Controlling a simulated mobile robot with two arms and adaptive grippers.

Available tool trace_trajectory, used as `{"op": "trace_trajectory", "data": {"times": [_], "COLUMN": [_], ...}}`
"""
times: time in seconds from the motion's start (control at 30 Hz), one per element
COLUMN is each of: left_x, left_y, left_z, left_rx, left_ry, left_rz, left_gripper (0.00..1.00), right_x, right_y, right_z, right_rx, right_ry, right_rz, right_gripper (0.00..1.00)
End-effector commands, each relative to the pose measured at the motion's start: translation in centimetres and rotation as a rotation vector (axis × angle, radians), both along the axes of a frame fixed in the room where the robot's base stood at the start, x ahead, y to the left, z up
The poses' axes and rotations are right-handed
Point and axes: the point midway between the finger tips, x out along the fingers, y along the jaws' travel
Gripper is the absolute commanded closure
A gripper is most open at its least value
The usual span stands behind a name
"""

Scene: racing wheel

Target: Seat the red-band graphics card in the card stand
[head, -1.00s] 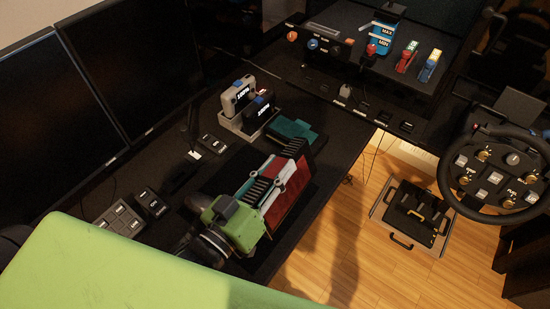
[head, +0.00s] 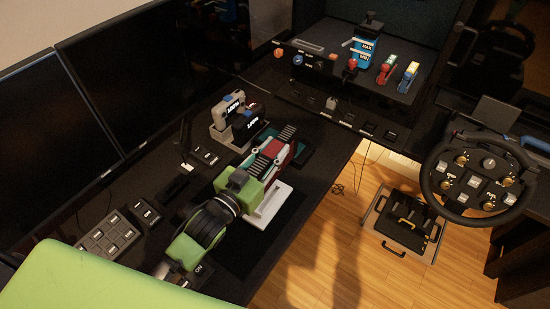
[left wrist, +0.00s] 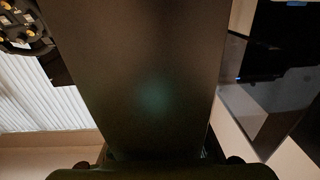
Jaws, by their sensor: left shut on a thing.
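My left gripper (head: 268,158), on its green and black arm, is shut on a card with a red part (head: 279,147), apparently the red-band graphics card. The fingers hide much of it. In the left wrist view a broad dark panel (left wrist: 150,80), apparently the held card, fills the middle between the finger edges. A teal piece (head: 301,150) lies behind and right of the card; contact is unclear. I cannot tell which piece is the card stand. My right gripper is out of view.
A grey holder (head: 224,137) with dark-labelled units stands behind the gripper. Button boxes (head: 108,238) and monitors (head: 145,70) line the left. A shelf (head: 345,95) with small coloured items is at the back. A steering wheel (head: 480,175) stands right, beyond the desk edge.

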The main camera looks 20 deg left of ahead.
Motion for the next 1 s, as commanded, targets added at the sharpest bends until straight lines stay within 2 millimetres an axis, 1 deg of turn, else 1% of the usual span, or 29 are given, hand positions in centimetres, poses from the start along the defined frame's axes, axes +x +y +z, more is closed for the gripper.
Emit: {"op": "trace_trajectory", "data": {"times": [0.03,0.27,0.47,0.5,1.0], "left_x": [0.0,0.0,0.0,0.0,0.0], "left_y": [0.0,0.0,-0.1,-0.1,-0.1], "left_z": [0.3,0.3,0.5,-0.1,-4.5], "left_rx": [-0.002,-0.003,-0.003,-0.003,-0.004], "left_ry": [-0.007,-0.006,-0.004,-0.004,-0.005], "left_rz": [-0.001,-0.001,0.000,0.000,0.000], "left_gripper": [1.00,1.00,1.00,1.00,1.00], "right_x": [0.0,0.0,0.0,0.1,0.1], "right_y": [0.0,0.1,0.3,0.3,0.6], "right_z": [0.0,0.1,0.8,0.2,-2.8], "right_rx": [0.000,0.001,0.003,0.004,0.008], "right_ry": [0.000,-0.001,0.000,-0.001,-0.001], "right_rz": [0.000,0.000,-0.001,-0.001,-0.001], "right_gripper": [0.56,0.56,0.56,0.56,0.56]}}
